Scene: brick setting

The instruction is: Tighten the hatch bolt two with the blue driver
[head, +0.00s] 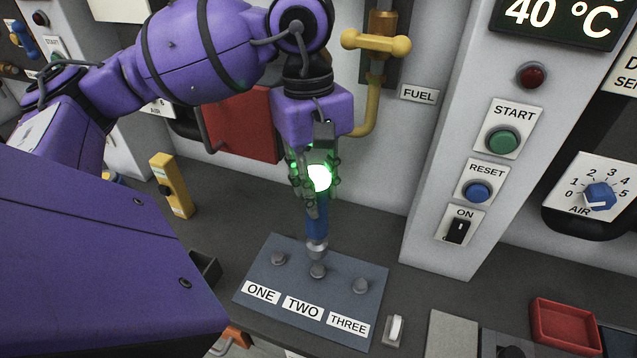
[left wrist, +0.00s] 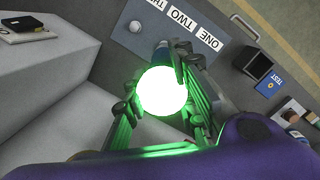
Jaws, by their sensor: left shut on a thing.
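The hatch (head: 339,277) is a blue-grey plate on the bench with bolts above the labels ONE, TWO and THREE. Bolt one (head: 279,258) and bolt three (head: 360,285) stand clear. Bolt two (head: 318,271) is the middle one. My left gripper (head: 316,190) is shut on the blue driver (head: 317,224), held upright with its grey tip just over bolt two; I cannot tell whether they touch. The left wrist view shows the same gripper (left wrist: 160,90), with a bright glow covering most of the driver. The hatch (left wrist: 185,22) shows beyond it. My right gripper is not in view.
A yellow block device (head: 171,185) stands left of the hatch, and a dark open box (head: 205,269) lies nearer. A white switch (head: 394,329) and a red tray (head: 566,326) lie to the right. A yellow fuel valve (head: 376,42) and a button panel are behind.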

